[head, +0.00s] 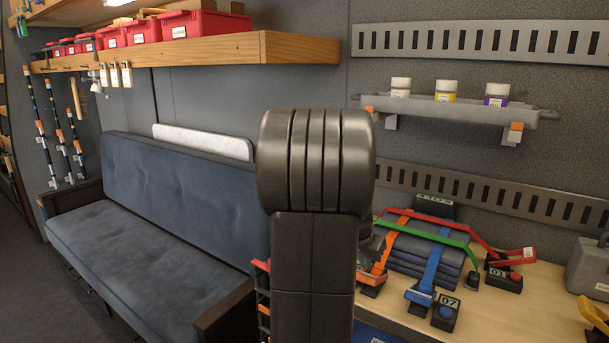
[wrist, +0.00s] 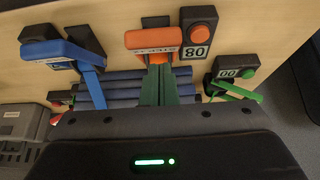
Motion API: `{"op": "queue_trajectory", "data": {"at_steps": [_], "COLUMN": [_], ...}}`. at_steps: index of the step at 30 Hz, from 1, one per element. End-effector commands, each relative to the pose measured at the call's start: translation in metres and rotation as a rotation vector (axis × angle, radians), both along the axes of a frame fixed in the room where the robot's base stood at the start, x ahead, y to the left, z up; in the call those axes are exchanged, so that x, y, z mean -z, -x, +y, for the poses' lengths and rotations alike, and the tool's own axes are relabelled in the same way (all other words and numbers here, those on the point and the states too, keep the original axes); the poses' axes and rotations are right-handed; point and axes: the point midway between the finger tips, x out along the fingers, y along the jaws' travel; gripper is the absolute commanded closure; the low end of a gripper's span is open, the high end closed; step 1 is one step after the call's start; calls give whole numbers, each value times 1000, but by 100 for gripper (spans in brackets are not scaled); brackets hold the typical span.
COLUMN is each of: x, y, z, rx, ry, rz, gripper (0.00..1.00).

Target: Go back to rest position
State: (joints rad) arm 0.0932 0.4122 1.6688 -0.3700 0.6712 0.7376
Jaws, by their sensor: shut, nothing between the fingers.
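My gripper (wrist: 159,68) shows in the wrist view as two narrow greenish fingers close together, shut and empty. They reach up from the dark housing with a green light, in front of the orange cord hook (wrist: 153,39), which has an orange button beside it labelled 08. A blue hook (wrist: 55,50) is at left and a green cord with a button labelled 00 (wrist: 234,72) is at right. In the head view, my black arm stands upright in the middle and hides the gripper. Blue rolls (head: 412,247) lie under orange, green, blue and red cords on the bench.
The wooden bench (head: 535,308) stands at right. A wall shelf with several jars (head: 445,91) is above it. A dark blue sofa (head: 180,205) is at left under a wooden shelf (head: 210,53) with red bins. A grey case (head: 590,268) sits at the right edge.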

Motion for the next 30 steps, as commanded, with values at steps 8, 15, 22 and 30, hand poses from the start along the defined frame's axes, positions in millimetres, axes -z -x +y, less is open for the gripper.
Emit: {"op": "queue_trajectory", "data": {"at_steps": [8, 15, 22, 30], "x": [-7, -9, -10, -11], "y": [-5, -9, -12, -14], "z": [-3, -6, -9, -12], "rx": [2, 4, 6, 8], "ry": [-30, -54, -77, -107], "rz": [43, 76, 108, 144], "gripper": [100, 100, 100, 100]}}
